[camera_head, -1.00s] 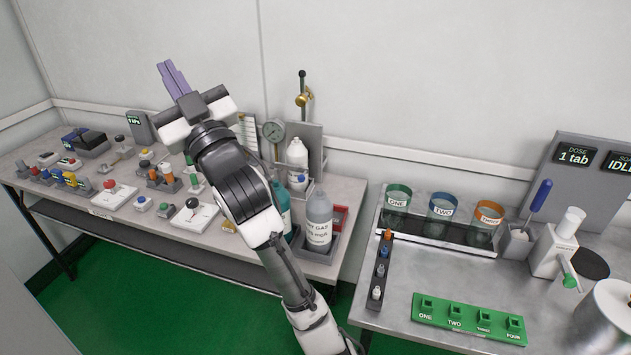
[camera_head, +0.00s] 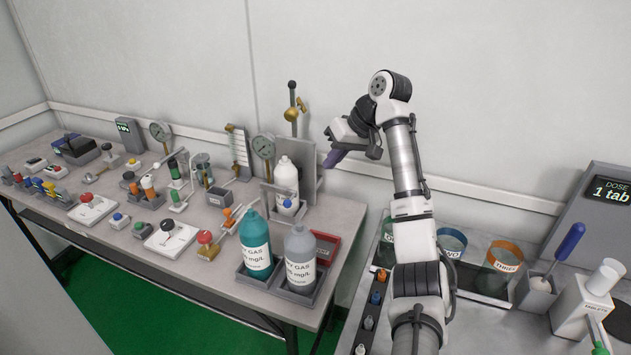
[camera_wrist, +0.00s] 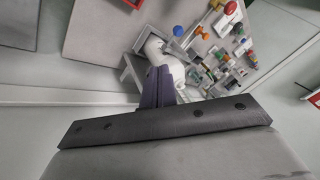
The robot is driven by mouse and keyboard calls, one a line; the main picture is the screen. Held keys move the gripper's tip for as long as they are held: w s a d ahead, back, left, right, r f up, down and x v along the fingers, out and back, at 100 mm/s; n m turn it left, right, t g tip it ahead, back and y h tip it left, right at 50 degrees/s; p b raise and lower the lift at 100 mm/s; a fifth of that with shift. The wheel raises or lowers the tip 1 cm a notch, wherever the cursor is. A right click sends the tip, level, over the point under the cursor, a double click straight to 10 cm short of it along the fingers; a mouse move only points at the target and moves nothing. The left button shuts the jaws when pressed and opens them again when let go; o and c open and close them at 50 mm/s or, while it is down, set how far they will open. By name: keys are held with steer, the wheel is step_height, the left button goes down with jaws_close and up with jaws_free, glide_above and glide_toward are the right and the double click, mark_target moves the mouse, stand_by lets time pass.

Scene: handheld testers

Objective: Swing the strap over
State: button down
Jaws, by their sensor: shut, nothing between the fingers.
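No part can be made out for certain as the strap. A white bottle (camera_head: 286,178) stands upright in a grey holder against a grey back plate (camera_head: 303,165). A dark post with a brass fitting (camera_head: 293,112) rises behind it. My gripper (camera_head: 333,158) is in the air to the right of the post and back plate, apart from them, with its purple fingers pointing left and down. In the wrist view the fingers (camera_wrist: 158,85) are together and empty, and a white rounded thing, probably the bottle (camera_wrist: 153,50), shows beyond their tips.
Teal (camera_head: 255,245) and grey (camera_head: 300,260) bottles stand in trays at the bench's front right corner, beside a red bin (camera_head: 325,245). A round gauge (camera_head: 264,147) stands left of the white bottle. Several knobs and switches crowd the left bench. The wall is close behind.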

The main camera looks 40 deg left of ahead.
steer(key=s+p+x, duration=0.2)
steer(key=x, duration=1)
steer(key=shift+s+a+p, duration=0.25)
steer(key=shift+a+p, duration=0.05)
steer(key=shift+p, duration=0.05)
steer(key=shift+r, duration=0.15)
